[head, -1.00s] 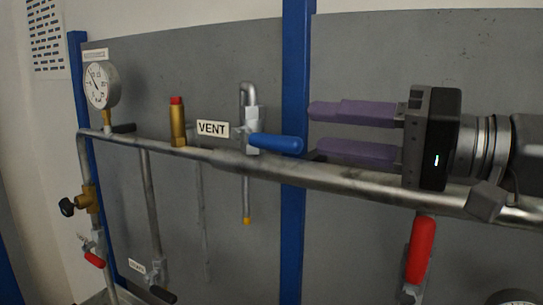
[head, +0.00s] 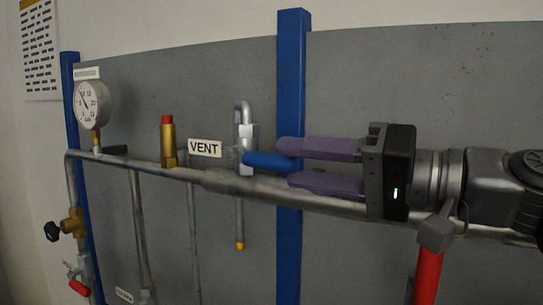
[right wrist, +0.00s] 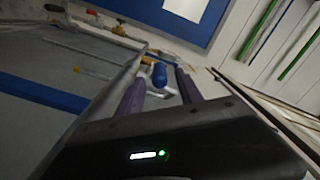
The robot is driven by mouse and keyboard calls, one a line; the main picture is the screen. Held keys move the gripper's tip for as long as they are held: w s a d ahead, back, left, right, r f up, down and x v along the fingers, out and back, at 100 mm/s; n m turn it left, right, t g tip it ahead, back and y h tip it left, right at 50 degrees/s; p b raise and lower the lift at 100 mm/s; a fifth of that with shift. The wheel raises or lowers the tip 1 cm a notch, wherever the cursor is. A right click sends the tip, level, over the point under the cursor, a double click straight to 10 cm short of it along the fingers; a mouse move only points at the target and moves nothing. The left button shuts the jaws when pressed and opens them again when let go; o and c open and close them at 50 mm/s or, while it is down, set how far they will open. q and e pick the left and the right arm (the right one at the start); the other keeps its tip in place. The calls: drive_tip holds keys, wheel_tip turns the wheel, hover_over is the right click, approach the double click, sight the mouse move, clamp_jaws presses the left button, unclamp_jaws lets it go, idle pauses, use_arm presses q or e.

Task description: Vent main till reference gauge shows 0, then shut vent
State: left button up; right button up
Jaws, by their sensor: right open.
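The blue vent lever (head: 266,160) sticks out to the right from the vent valve (head: 246,137), beside the VENT label (head: 205,148). My right gripper (head: 287,162) is open. Its purple fingers point left, with the tips above and below the lever's free end. In the right wrist view the blue lever (right wrist: 159,74) shows between the fingertips; I cannot tell whether they touch it. The round white gauge (head: 92,104) stands at the pipe's left end, its needle too small to read surely. My left gripper is not in view.
The horizontal main pipe (head: 225,182) runs just below the fingers. A brass fitting with a red cap (head: 168,142) stands left of the label. A blue post (head: 291,90) is behind the gripper. A red handle (head: 428,275) hangs below my wrist.

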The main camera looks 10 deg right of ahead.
sight(244, 158)
drive_tip(key=shift+p+x, duration=0.45)
drive_tip(key=shift+x, duration=1.95)
drive_tip(key=shift+c, duration=0.3)
clamp_jaws()
